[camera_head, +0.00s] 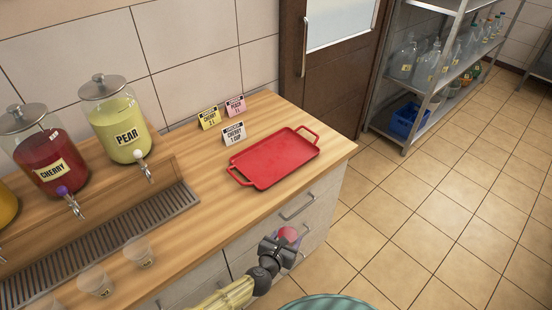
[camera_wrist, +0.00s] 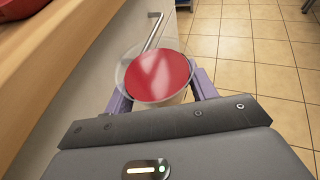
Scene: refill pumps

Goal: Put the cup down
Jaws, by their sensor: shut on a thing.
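My gripper (camera_head: 279,246) is shut on a clear cup (camera_head: 289,236) with red liquid in it. The cup also shows in the wrist view (camera_wrist: 158,75), between the two fingers, with red liquid near its rim. My gripper holds it in front of the counter's drawers, beside the counter's front edge and apart from the counter top. A red tray (camera_head: 275,158) with two handles lies empty on the counter's right end. Small cards stand behind it; the nearest white card (camera_head: 234,133) reads "CHERRY 1 CUP".
Glass dispensers labelled cherry (camera_head: 50,163) and pear (camera_head: 120,128) stand at the left above a drip grate (camera_head: 110,240). Several empty clear cups (camera_head: 139,252) stand along the counter's front. A drawer handle (camera_head: 297,207) juts out near my gripper. A metal shelf (camera_head: 425,85) stands at the right.

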